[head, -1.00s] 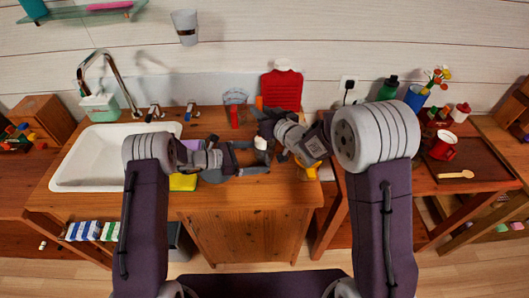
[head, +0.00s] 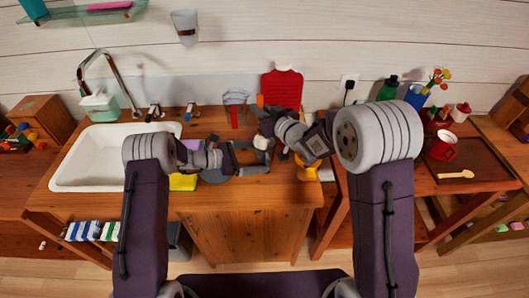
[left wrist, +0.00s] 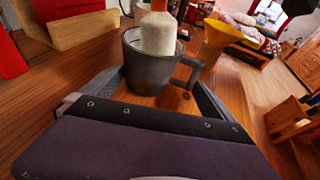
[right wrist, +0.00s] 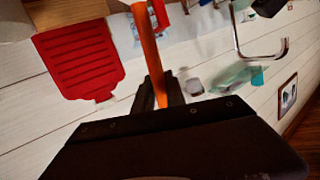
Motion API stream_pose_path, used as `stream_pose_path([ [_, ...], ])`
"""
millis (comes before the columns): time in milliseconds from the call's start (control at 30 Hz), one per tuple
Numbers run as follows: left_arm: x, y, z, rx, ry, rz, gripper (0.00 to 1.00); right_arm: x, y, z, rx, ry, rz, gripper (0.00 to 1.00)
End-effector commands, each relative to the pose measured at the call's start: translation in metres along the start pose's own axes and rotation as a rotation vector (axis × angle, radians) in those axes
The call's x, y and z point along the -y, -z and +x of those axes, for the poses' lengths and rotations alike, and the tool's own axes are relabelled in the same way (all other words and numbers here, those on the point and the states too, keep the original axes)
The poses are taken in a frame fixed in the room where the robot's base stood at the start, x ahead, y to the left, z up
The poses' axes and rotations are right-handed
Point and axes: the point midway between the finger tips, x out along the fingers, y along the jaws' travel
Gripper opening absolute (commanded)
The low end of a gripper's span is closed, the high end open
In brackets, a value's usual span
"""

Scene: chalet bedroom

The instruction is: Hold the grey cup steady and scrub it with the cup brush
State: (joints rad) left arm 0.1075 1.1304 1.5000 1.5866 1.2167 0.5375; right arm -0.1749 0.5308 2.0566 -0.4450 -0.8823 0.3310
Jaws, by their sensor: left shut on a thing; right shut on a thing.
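The grey cup (left wrist: 152,75) stands upright on the wooden counter in the left wrist view, its handle to the right. My left gripper (left wrist: 155,95) is shut on the cup, with a finger on each side. The cup brush (left wrist: 158,32) has its pale head partly inside the cup, and its lower end is hidden by the wall. Its orange handle (right wrist: 150,55) shows in the right wrist view, held between the fingers of my right gripper (right wrist: 158,92). In the head view the pale brush head (head: 262,143) shows between the two grippers, and the cup is mostly hidden.
A white sink (head: 88,160) with a tap is at left. A yellow sponge (head: 183,182) lies near the left gripper. A clear container (head: 235,108) and a red board (head: 282,88) stand at the back. A tray with a red mug (head: 443,147) is at right.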

Motion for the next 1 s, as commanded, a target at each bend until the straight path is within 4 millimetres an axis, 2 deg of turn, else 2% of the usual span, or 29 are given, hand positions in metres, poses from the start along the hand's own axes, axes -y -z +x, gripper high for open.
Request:
stream_pose_path([
  [100,0.000,0.000,0.000,0.000,-0.001,0.000,0.77,0.002,0.008,-0.002,-0.002,0.000,-0.001,0.00],
  [267,0.000,0.000,0.000,0.000,0.000,0.000,0.77,0.002,0.008,-0.002,0.000,0.000,0.000,0.00],
  [1000,0.000,0.000,0.000,0.001,0.000,0.001,0.77,-0.001,-0.020,0.003,0.001,0.001,0.002,0.00],
])
